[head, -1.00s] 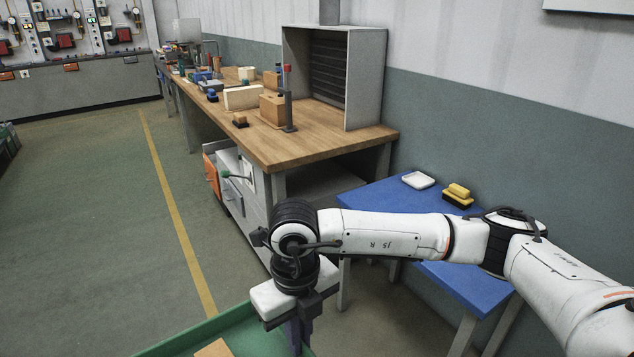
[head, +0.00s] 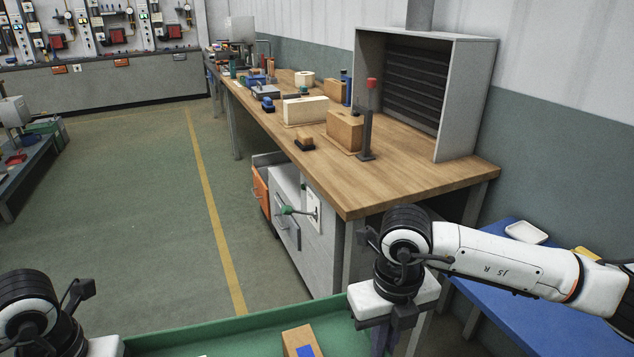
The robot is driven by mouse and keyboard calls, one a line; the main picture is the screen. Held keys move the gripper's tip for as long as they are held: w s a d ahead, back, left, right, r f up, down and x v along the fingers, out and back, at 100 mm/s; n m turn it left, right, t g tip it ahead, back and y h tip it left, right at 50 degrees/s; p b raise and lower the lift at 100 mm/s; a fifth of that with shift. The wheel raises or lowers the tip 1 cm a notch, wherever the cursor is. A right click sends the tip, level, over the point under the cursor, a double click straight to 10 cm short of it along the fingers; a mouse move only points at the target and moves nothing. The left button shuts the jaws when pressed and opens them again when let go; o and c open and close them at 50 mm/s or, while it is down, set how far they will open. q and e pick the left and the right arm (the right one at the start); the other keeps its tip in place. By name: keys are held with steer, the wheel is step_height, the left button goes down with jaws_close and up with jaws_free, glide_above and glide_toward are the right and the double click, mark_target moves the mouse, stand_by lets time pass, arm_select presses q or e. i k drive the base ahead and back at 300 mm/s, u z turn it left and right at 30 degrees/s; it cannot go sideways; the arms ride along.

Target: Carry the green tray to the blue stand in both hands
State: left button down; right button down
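The green tray (head: 232,334) shows at the bottom of the head view; only its far rim and part of its inside are in frame. A wooden block (head: 299,340) with a blue patch lies in it. My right gripper (head: 384,338) is at the tray's right end, pointing down at the rim; its fingertips are mostly hidden. My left gripper is cut off by the bottom edge; only its wrist shows at the lower left, beside the tray's left end. The blue stand (head: 535,299), a low blue-topped table, is at the right, partly behind my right arm.
A wooden workbench (head: 420,165) with blocks, a clamp and a grey open cabinet (head: 467,100) stands ahead. A drawer handle (head: 290,211) sticks out of its front. A white dish (head: 526,232) and a yellow item (head: 586,254) lie on the blue stand.

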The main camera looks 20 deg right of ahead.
mark_target(552, 308)
steer(key=z, duration=0.5)
steer(key=i, duration=0.85)
steer(key=z, duration=1.2)
steer(key=i, duration=0.7)
steer(key=z, duration=0.85)
steer(key=i, duration=0.45)
steer(key=z, duration=0.2)
